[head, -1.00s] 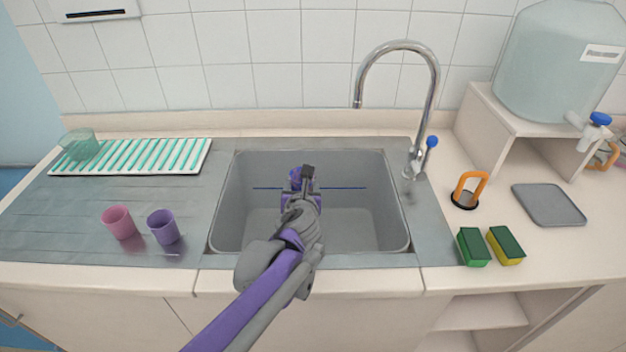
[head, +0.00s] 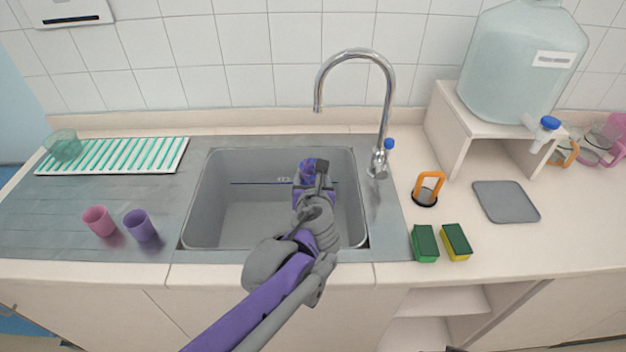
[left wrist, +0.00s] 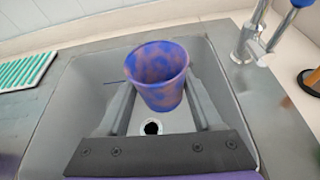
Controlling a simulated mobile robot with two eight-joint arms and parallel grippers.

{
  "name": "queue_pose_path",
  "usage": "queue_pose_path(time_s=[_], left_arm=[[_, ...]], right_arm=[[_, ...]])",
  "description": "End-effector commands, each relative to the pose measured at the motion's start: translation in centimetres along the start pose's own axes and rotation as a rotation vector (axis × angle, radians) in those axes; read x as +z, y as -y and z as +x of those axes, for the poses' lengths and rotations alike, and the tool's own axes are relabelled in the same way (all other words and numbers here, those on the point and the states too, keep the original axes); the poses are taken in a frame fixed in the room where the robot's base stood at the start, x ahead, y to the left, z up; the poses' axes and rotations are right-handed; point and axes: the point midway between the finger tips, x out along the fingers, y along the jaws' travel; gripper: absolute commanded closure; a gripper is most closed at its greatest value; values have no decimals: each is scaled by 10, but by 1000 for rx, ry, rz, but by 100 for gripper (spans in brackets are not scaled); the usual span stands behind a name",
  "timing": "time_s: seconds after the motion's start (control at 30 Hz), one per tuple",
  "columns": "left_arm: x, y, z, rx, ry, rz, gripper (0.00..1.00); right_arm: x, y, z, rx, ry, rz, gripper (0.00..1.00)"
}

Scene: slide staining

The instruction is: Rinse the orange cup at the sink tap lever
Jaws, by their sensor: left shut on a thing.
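My left gripper (head: 314,180) is shut on a cup (head: 307,167) and holds it over the right part of the sink basin (head: 215,225). In the left wrist view, the cup (left wrist: 158,75) sits between both fingers, mouth up and slightly tilted. It is mottled blue-purple with orange-brown patches. The curved chrome tap (head: 352,55) stands behind the basin's right side, its spout end (head: 318,106) behind and above the cup. The blue-tipped tap lever (head: 389,144) is right of the cup, apart from the gripper. No water stream shows. My right gripper is not in view.
A pink cup (head: 99,221) and purple cup (head: 140,226) stand on the left drainboard, before a striped rack (head: 120,155) with a green glass (head: 64,146). Right of the sink are an orange-handled tool (head: 430,186), two sponges (head: 425,243), a grey tray (head: 506,202) and a water dispenser (head: 522,60).

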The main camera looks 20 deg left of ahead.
Motion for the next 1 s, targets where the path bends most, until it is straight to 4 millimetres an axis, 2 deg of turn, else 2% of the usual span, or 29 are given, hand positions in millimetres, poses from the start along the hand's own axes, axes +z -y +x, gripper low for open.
queue_pose_path(time_s=[1.0], left_arm=[[20,27,97,0,0,0,89]], right_arm=[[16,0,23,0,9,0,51]])
